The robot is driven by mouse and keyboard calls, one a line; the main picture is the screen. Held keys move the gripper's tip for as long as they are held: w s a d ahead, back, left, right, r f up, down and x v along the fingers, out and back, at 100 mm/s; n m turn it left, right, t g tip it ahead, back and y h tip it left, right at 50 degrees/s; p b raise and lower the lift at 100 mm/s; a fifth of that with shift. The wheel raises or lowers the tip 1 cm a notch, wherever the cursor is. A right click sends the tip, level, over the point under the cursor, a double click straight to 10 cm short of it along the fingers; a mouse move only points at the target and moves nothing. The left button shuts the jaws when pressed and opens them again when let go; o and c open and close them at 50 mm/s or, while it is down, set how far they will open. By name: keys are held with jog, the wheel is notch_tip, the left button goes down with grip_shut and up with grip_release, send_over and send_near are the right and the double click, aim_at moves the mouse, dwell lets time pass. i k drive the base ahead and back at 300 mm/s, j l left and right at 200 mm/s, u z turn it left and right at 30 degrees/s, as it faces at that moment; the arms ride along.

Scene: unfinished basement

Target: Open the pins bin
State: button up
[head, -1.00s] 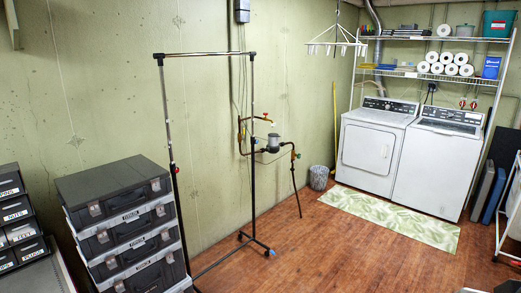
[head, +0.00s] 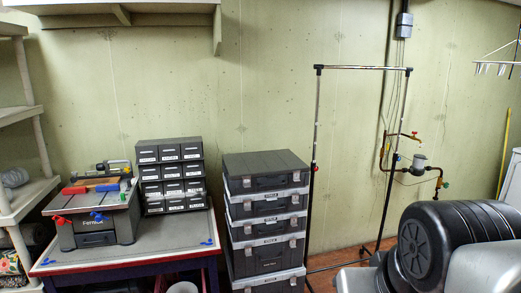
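A dark small-parts cabinet (head: 172,140) stands at the back of the workbench, left of centre in the head view. It has several rows of small bins with white labels, three across, and all look shut. The labels are too small to read now. In the earlier head frame, the upper right label seems to read PINS, which matches the top right bin (head: 191,151) here. My gripper is not in view. Only a bulky black and grey part of my arm shows at the lower right, well away from the cabinet.
The workbench (head: 150,250) also holds a grey toolbox-like machine (head: 97,230) left of the cabinet. A tall stack of black cases (head: 265,210) stands just right of the bench. A wheeled rack (head: 362,67) is further right. Shelves (head: 20,120) line the left edge.

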aim_at(193, 150)
jog(key=u, duration=0.8)
jog(key=i+l, duration=0.1)
jog(key=i, duration=0.55)
jog(key=i+l, duration=0.1)
jog(key=i, duration=0.55)
jog(key=i+l+u, duration=0.1)
jog(key=i, duration=0.55)
jog(key=i+l, duration=0.2)
jog(key=i, duration=0.45)
